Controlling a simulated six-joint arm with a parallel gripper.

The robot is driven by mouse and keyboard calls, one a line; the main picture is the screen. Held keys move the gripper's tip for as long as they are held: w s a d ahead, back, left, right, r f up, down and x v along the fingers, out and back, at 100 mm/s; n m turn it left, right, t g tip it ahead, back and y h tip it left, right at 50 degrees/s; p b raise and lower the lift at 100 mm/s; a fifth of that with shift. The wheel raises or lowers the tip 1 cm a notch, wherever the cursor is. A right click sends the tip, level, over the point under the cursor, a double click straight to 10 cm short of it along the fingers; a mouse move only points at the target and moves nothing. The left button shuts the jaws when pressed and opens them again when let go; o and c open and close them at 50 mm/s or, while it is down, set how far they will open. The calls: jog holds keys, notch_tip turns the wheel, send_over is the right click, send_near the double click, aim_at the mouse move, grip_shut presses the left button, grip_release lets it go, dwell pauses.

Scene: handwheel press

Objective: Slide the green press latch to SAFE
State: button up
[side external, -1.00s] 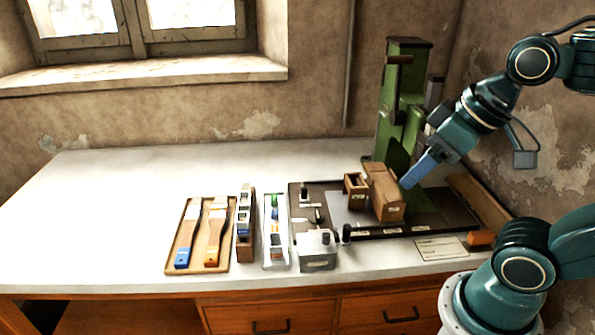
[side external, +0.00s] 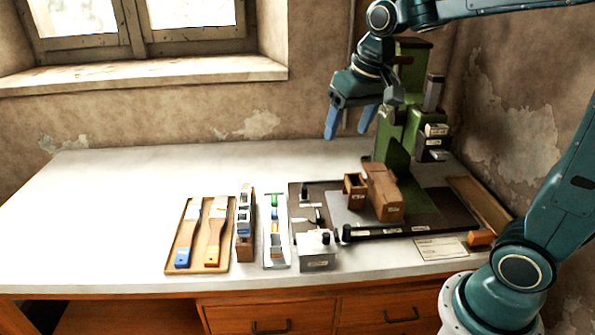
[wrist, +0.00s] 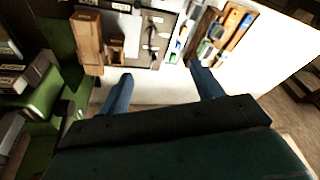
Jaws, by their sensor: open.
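The green press (side external: 393,135) stands at the back right of the bench, on a dark base plate (side external: 455,215); its green body also shows at the left of the wrist view (wrist: 62,45). A dark block with pale labels (side external: 433,146) sits at the right side of the press. I cannot make out which part is the latch, nor read its setting. My gripper (side external: 348,131) is open and empty, high above the bench and left of the press column in the side view. Its two blue fingers (wrist: 160,75) are spread apart, touching nothing.
A brown wooden block (side external: 384,192) and a small wooden box (side external: 355,188) stand on the plate before the press. A grey box (side external: 317,252) is at its front. A brush tray (side external: 219,262) and narrow racks lie left. The bench's left half is clear.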

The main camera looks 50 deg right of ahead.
jog(key=w+d+f+m+g, duration=0.25)
jog(key=w+d+f, duration=0.25)
jog(key=w+f, duration=0.45)
jog(key=m, duration=0.3)
send_near(304, 187)
jog(key=shift+w+f+g, duration=0.1)
jog(key=shift+w+g, duration=0.05)
jog(key=shift+g, duration=0.2)
jog(key=shift+d+f, duration=0.1)
jog(key=shift+f, duration=0.15)
jog(key=shift+f, duration=0.1)
jog(key=shift+f, duration=4.8)
jog(key=shift+c, duration=0.4)
jog(key=c, duration=1.3)
